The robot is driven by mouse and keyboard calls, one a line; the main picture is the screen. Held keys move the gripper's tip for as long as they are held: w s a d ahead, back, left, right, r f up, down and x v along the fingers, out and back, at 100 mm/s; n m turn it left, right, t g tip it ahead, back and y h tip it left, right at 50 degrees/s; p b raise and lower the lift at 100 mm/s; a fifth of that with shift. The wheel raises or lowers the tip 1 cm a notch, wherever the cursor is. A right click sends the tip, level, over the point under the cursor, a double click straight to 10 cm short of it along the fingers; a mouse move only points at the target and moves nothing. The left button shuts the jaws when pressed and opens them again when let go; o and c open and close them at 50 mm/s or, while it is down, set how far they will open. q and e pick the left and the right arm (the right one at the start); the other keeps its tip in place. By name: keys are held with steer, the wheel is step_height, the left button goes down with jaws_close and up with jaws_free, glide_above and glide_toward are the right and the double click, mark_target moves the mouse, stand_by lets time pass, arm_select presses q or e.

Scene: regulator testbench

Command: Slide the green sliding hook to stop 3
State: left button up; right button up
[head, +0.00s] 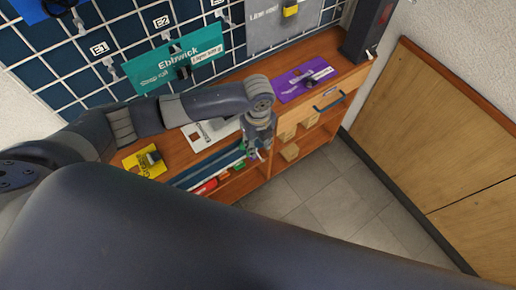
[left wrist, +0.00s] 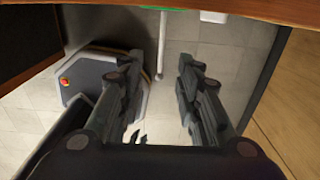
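My left gripper (head: 257,153) hangs at the front edge of the wooden bench, beside the front rail. In the left wrist view its two fingers (left wrist: 161,65) stand apart, with a clear gap between them. In that gap a thin white rod (left wrist: 162,40) with a small greenish end shows; I cannot tell whether it is the sliding hook. In the head view a small green patch (head: 252,154) shows close to the fingers, partly covered by them. I cannot make out the stop numbers. My right gripper is not in view.
A purple plate (head: 302,80), a yellow plate (head: 139,165) and a white plate (head: 198,138) lie on the bench top. A teal sign (head: 165,59) hangs on the grid wall. Below are shelves with small boxes (head: 289,152). The tiled floor (head: 330,200) in front is clear.

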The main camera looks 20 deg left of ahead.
mark_target(258, 154)
arm_select(q)
steer(key=shift+f, duration=2.2)
steer(key=shift+c, duration=0.6)
jaws_close()
